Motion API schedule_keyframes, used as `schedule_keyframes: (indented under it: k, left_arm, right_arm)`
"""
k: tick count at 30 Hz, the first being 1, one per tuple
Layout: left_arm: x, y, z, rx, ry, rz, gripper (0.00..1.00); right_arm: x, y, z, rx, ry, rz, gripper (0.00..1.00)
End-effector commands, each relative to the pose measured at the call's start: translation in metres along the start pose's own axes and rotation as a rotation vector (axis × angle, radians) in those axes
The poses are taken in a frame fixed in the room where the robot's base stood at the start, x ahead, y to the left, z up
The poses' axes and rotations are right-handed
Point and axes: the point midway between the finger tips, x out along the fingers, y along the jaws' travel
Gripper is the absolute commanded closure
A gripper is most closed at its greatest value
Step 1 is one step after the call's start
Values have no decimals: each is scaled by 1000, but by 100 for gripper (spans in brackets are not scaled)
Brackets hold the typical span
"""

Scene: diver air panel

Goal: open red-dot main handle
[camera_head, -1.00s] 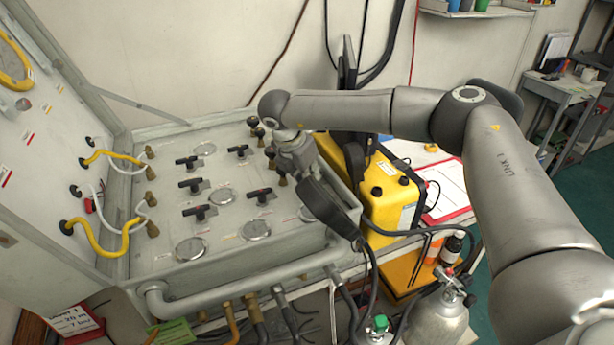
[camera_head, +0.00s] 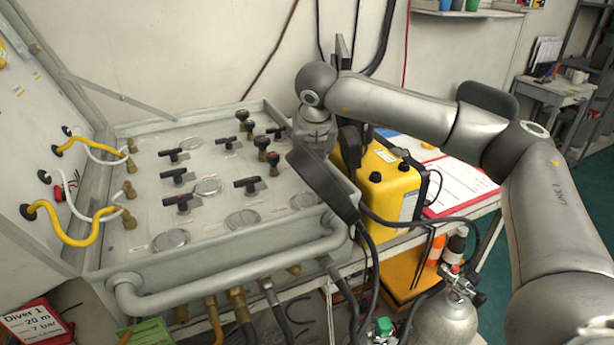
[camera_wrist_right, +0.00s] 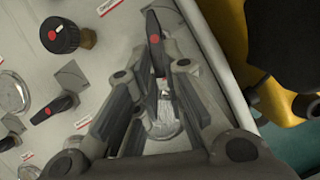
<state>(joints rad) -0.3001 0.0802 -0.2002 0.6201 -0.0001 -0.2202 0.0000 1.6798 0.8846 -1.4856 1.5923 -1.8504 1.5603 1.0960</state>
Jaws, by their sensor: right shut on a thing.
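The main handle (camera_wrist_right: 154,36), a black lever with a red dot, stands between the fingers of my right gripper (camera_wrist_right: 152,82) in the right wrist view. The gripper is shut on it, near the right edge of the grey panel (camera_wrist_right: 110,50). In the head view the grey panel (camera_head: 228,192) lies in its open case. My right wrist is over its right side and hides the handle and the fingertips. My left gripper is not in view.
A round red-dot knob (camera_wrist_right: 60,36) and a smaller black lever (camera_wrist_right: 55,108) are left of the gripper. Several black levers and gauges fill the panel. A yellow case (camera_head: 385,185) stands close on the right, with a gas cylinder (camera_head: 442,320) in front.

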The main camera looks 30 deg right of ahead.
Motion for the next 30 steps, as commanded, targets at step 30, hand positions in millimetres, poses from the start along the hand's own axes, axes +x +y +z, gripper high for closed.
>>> schedule_keyframes:
  k: [30]
  left_arm:
    - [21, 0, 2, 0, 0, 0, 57]
  right_arm:
    - [0, -12, 2, -335, 2, 139, 100]
